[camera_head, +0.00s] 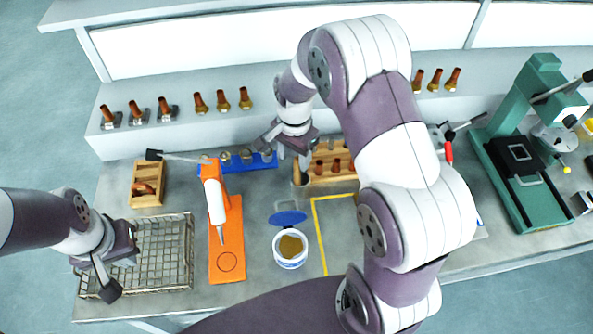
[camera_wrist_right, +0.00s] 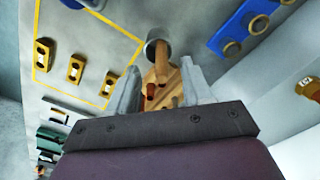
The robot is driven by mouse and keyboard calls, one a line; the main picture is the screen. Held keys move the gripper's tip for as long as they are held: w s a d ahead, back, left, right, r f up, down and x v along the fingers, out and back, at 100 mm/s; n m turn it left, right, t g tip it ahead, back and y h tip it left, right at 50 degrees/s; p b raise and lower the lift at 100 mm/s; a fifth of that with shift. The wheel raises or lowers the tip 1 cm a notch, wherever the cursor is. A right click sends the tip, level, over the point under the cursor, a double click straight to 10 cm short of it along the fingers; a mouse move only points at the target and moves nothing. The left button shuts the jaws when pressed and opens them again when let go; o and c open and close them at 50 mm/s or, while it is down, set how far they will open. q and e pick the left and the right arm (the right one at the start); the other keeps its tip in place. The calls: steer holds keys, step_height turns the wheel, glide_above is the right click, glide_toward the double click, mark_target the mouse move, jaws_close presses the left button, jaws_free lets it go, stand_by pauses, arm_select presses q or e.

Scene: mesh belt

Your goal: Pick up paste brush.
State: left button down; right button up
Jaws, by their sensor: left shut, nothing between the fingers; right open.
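The paste brush seems to be the light wooden handle (camera_wrist_right: 161,62) standing in a small round metal cup (camera_wrist_right: 157,40) in the right wrist view. In the head view the cup (camera_head: 300,190) stands left of a wooden rack, with the handle (camera_head: 296,172) rising from it. Its bristles are hidden. My right gripper (camera_head: 289,146) is open above the cup. In the wrist view its fingers (camera_wrist_right: 161,82) lie either side of the handle; I cannot tell whether they touch it. My left gripper (camera_head: 107,286) is shut and empty over the wire mesh basket.
The wooden rack (camera_head: 334,181) with brown pegs is close to the cup. A blue holder (camera_head: 262,163) stands left. A paste tub (camera_head: 290,262) with its blue lid (camera_head: 287,217) sits in front. An orange board (camera_head: 227,275), mesh basket (camera_head: 180,285) and green press (camera_head: 530,205) also occupy the bench.

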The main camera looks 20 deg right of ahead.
mark_target(297, 167)
steer(key=f, duration=0.1)
steer(key=f+p, duration=0.1)
steer(key=f, duration=0.1)
steer(key=d+f+p, duration=0.1)
steer(key=f, duration=0.1)
steer(key=shift+w+f, duration=0.25)
steer(key=shift+w, duration=0.15)
steer(key=shift+f, duration=0.2)
steer(key=shift+s+a, duration=0.1)
steer(key=shift+s, duration=0.05)
steer(key=shift+c, duration=0.4)
steer(key=c, duration=0.5)
jaws_close()
